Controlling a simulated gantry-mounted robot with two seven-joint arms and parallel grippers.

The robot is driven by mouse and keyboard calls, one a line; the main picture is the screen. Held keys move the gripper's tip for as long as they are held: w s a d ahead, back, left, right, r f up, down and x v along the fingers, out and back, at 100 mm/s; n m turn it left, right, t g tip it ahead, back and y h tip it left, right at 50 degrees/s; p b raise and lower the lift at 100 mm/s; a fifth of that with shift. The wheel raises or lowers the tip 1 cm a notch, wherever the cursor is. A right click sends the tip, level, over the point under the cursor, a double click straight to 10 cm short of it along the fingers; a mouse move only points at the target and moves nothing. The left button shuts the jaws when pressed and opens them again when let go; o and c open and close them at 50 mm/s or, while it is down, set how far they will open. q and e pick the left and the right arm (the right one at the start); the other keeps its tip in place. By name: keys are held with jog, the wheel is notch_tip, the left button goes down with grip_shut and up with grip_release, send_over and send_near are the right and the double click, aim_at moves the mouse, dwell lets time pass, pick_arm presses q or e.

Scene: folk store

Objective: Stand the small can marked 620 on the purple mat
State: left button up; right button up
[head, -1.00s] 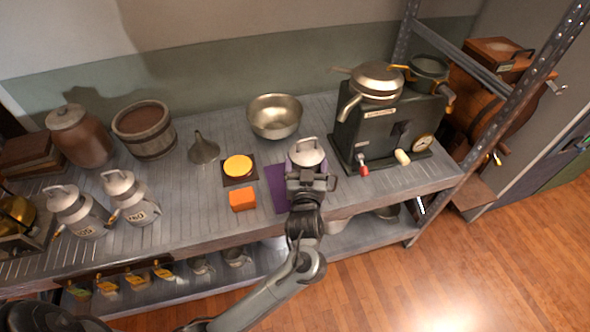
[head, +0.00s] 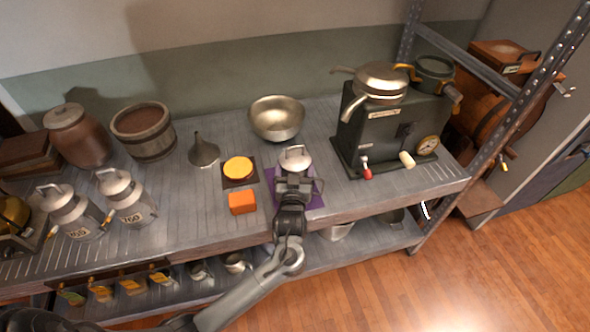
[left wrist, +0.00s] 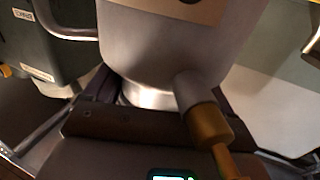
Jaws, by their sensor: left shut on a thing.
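The small can (head: 294,158) is grey metal with a lid and a top handle. My left gripper (head: 293,180) is shut on it and holds it upright over the purple mat (head: 316,200). The mat shows on both sides of the gripper; its middle is hidden. I cannot tell whether the can touches the mat. In the left wrist view the can's body (left wrist: 150,50) fills the middle, with a brass-tipped spout at the lower right. Only a scrap of its label shows, so its number is unreadable. My right gripper is out of view.
Two larger lidded cans (head: 126,197) (head: 72,211) stand at the left. An orange block (head: 242,202) and a yellow disc (head: 238,168) on a dark mat lie just left of the purple mat. A metal bowl (head: 277,118) stands behind; a dark machine (head: 385,125) stands to the right.

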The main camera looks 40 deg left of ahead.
pick_arm(q)
jog(key=shift+r, duration=0.1)
jog(key=shift+f, duration=0.2)
jog(key=o, duration=1.8)
jog(key=shift+o, duration=0.2)
